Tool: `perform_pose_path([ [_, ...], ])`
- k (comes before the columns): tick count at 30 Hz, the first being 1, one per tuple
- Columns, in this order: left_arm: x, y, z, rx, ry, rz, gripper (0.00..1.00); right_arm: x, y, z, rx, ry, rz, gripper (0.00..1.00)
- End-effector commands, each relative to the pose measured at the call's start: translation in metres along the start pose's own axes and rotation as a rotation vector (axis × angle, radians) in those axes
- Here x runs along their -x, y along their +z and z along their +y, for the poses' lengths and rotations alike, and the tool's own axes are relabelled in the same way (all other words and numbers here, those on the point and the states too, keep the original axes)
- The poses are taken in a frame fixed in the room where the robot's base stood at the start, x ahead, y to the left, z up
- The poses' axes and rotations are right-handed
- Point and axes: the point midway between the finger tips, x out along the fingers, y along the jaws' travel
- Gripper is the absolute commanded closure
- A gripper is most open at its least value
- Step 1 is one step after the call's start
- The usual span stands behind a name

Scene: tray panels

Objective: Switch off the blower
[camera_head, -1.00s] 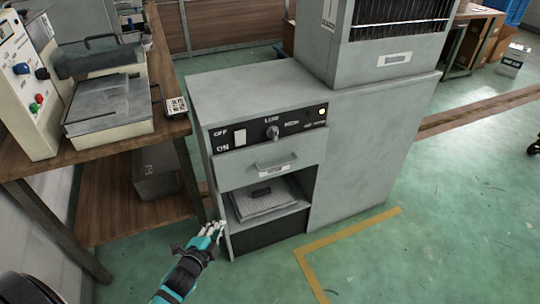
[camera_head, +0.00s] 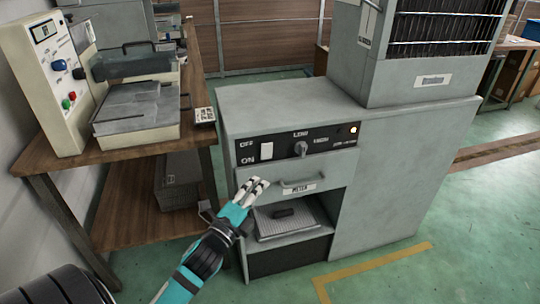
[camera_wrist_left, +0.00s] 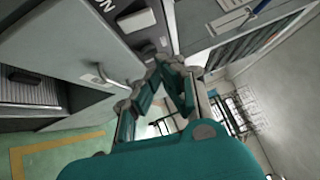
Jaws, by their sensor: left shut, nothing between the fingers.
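The grey blower cabinet (camera_head: 408,170) has a black control panel (camera_head: 320,142) on its front. A white rocker switch (camera_head: 266,150) sits between the words OFF above and ON below; which way it is pressed I cannot tell. A round knob (camera_head: 300,148) under the word LOW is to its right, and a small indicator light (camera_head: 354,129) glows at the panel's right end. My left gripper (camera_head: 254,187) is shut and empty, in front of the drawer and below the switch. Its fingers (camera_wrist_left: 165,75) also show in the left wrist view. My right gripper is not in view.
A drawer handle (camera_head: 302,184) sticks out beside my left gripper, above an open shelf with a ribbed tray (camera_head: 270,227). A wooden workbench (camera_head: 60,165) with a machine stands close on the left. The green floor (camera_head: 470,230) at right is clear.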

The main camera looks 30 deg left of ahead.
Motion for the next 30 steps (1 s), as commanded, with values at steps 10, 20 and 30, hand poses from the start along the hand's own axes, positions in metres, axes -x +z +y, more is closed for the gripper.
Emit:
perform_pose_path([
  [10,-0.074,0.001,-0.001,-0.001,-0.004,-0.001,1.0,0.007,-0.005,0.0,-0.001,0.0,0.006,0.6],
  [20,-0.111,0.024,0.0,-0.003,0.0,0.0,1.0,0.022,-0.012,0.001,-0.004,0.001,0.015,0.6],
  [30,-0.115,0.029,0.0,0.0,0.001,0.0,1.0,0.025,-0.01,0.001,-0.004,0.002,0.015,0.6],
])
